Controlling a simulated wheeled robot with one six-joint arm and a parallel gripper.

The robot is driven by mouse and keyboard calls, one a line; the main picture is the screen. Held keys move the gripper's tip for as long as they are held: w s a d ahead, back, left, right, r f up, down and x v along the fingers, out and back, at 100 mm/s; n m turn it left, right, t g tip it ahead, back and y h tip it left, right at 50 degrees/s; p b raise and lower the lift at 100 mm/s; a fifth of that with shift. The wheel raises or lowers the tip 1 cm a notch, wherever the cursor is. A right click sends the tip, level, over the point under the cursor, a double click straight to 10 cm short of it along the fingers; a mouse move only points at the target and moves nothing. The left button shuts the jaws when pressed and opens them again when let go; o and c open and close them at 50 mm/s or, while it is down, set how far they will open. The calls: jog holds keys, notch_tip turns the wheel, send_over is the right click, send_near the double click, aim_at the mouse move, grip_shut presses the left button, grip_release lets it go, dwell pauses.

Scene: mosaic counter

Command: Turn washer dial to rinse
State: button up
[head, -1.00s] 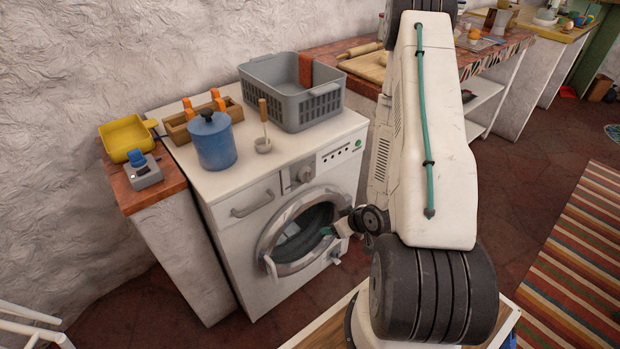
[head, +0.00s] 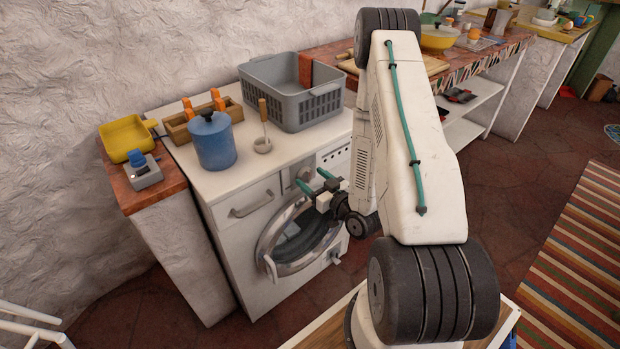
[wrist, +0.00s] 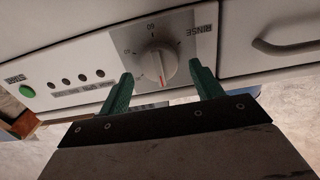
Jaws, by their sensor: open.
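The washer (head: 228,225) is a white front-loader with a round glass door. Its dial (wrist: 157,64) is a pale round knob with a red pointer mark on a grey plate, seen in the wrist view. The word RINSE (wrist: 200,29) is printed on the plate's right side in that view; the pointer is turned away from it, toward the gripper. My gripper (wrist: 160,84) is open, with one green finger at each side of the dial's near edge. I cannot tell whether they touch it. In the head view my gripper (head: 312,181) is in front of the washer panel, and the dial is mostly hidden.
A side ledge holds a yellow pan (head: 125,138). A drawer handle (wrist: 285,48) sits beside the dial.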

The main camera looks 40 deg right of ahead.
jog(key=shift+w, duration=0.7)
jog(key=c, duration=1)
jog(key=shift+o, duration=0.2)
jog(key=shift+a, duration=0.25)
jog(key=shift+d, duration=0.15)
